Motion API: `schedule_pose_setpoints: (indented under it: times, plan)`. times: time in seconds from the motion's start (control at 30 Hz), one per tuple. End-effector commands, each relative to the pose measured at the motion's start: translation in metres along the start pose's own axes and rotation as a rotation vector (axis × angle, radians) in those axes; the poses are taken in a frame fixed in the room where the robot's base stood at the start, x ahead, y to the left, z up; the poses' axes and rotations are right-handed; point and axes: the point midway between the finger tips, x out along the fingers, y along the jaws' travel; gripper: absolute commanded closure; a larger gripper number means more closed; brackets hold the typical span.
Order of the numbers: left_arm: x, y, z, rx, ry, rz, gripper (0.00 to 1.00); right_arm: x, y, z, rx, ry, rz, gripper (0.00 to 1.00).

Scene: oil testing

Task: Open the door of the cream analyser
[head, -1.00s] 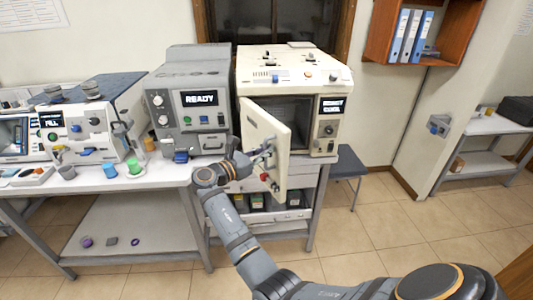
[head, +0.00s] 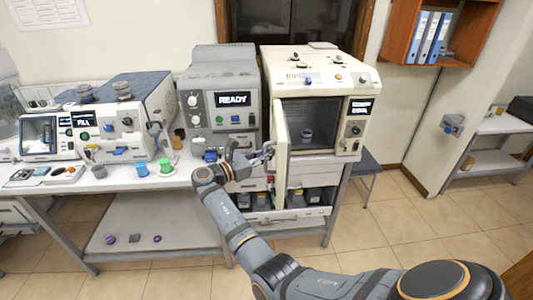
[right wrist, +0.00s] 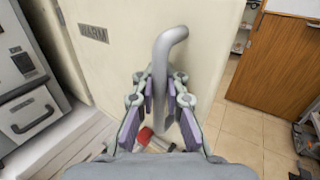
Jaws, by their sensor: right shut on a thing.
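The cream analyser (head: 315,62) stands at the right end of the bench in the head view. Its door (head: 281,150) is swung wide open on its left side and shows nearly edge-on. The chamber (head: 325,112) is exposed, with a small cup (head: 306,134) inside. My right gripper (head: 266,156) is at the outer face of the door, left of its edge. In the right wrist view its fingers (right wrist: 161,88) are shut around the grey bent handle (right wrist: 165,48) on the cream door panel (right wrist: 112,60). My left gripper is out of view.
A grey machine reading READY (head: 220,125) stands just left of the open door. A white machine (head: 120,125), a blue cup (head: 141,169) and a green cup (head: 165,165) are farther left. A stool (head: 367,162) stands right of the bench.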

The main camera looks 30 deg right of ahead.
Motion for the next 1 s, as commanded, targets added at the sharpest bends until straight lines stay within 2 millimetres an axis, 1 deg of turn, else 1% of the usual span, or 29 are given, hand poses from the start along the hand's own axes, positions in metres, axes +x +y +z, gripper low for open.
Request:
schedule_pose_setpoints:
  times: [0.03, 0.3, 0.33, 0.4, 0.43, 0.63, 0.73, 0.77, 0.87, 0.97, 1.0]
  plan:
    - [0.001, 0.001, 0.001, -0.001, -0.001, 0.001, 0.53, -0.002, -0.002, -0.006, -0.01, 0.01, -0.003, 1.0]
    - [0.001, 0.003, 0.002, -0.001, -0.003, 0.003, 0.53, -0.002, -0.002, -0.008, -0.012, 0.012, -0.003, 1.0]
    - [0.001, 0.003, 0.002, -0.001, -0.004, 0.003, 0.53, -0.002, -0.002, -0.008, -0.012, 0.013, -0.003, 0.9]
    - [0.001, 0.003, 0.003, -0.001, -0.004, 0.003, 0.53, -0.002, -0.002, -0.008, -0.012, 0.012, -0.002, 0.81]
    - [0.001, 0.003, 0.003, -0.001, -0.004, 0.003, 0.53, -0.002, -0.002, -0.008, -0.011, 0.011, -0.002, 0.79]
    - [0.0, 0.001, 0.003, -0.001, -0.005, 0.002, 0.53, -0.001, -0.001, -0.005, -0.007, 0.007, -0.001, 0.79]
    - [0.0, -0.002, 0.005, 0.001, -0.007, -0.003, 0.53, -0.001, -0.001, -0.002, -0.005, 0.006, -0.001, 0.79]
    - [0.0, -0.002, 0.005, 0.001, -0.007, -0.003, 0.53, -0.001, -0.001, 0.001, -0.004, 0.006, -0.001, 0.79]
    - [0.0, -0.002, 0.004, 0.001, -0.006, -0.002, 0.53, -0.001, -0.001, 0.016, -0.001, 0.006, -0.001, 0.79]
    - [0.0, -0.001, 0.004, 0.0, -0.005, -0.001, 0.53, -0.002, -0.001, 0.039, 0.001, 0.006, 0.0, 0.79]
    - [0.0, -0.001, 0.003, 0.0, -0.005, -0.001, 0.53, -0.002, -0.001, 0.05, 0.002, 0.004, 0.0, 0.79]
